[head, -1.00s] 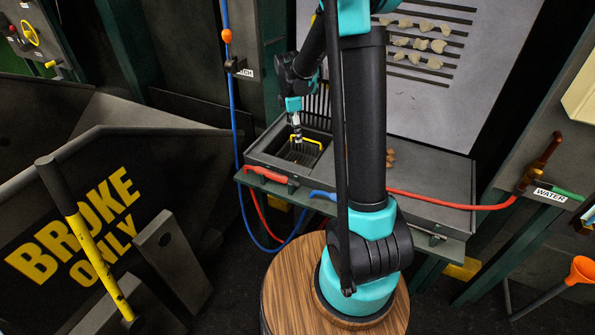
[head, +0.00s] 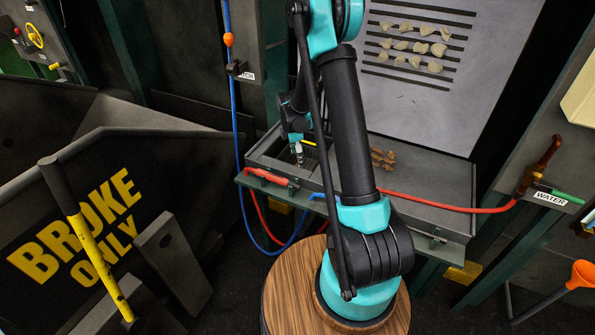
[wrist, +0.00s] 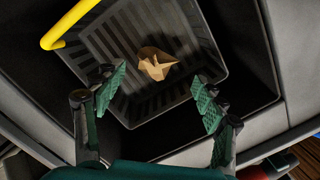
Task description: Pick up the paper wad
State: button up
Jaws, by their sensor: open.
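The paper wad (wrist: 156,64) is a tan, crumpled piece in the wrist view. It lies inside a dark slatted basket (wrist: 190,22) with a yellow handle (wrist: 75,22). My gripper (wrist: 157,84) is open, with its green-padded fingers apart on the near left and right of the wad. Nothing is between the fingertips, and the wad appears beyond them. In the head view my gripper (head: 299,158) is over the left compartment of the grey tray bench (head: 425,168). The wad is hidden there behind the arm and the compartment walls.
Brown pieces (head: 382,159) lie on the bench right of the compartment. Pale lumps (head: 412,46) sit on a slotted sloping panel behind. A red hose (head: 440,206) runs along the bench front, and a blue hose (head: 238,130) hangs at left. Basket and compartment walls surround the wad.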

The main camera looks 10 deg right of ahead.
jog(key=shift+w+f, duration=0.2)
jog(key=shift+f, duration=2.65)
jog(key=c, duration=0.9)
jog(key=shift+r, duration=0.1)
notch_tip(320, 180, up, 20)
